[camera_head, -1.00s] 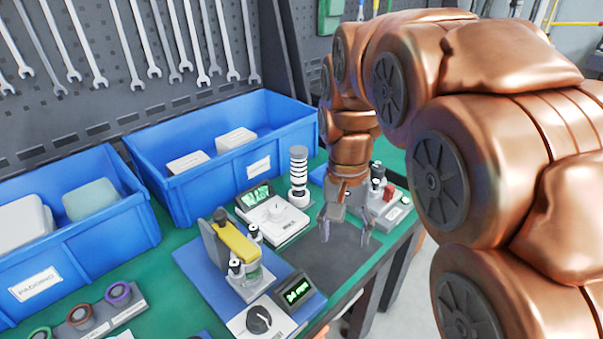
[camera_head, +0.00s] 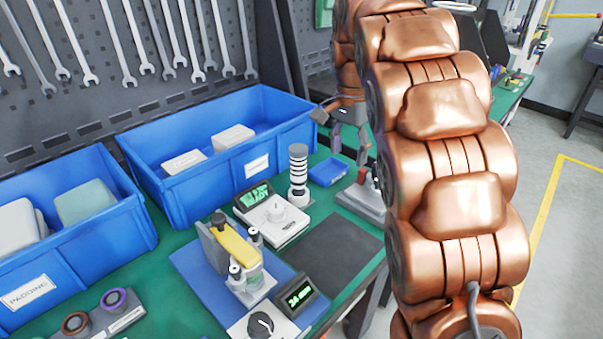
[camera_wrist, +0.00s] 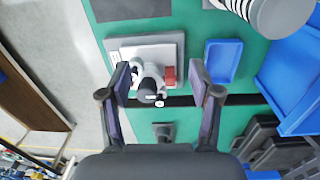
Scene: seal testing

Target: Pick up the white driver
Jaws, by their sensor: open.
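My gripper (camera_head: 348,140) is open and empty, raised above the far right part of the bench in the head view. In the wrist view its two fingers (camera_wrist: 160,78) spread on either side of a white-and-grey upright piece with a dark end, likely the white driver (camera_wrist: 149,84). This piece stands on a grey stand (camera_wrist: 118,48), next to a small red block (camera_wrist: 169,76). The fingers do not visibly touch it. In the head view the stand (camera_head: 358,201) shows, but my arm hides much of what is on it.
A small blue tray (camera_head: 327,171) and a black-and-white striped cylinder (camera_head: 298,172) stand left of the stand. A scale (camera_head: 272,220), a yellow-topped press (camera_head: 236,246) and blue bins (camera_head: 190,200) lie further left. A dark mat (camera_head: 325,255) is bare.

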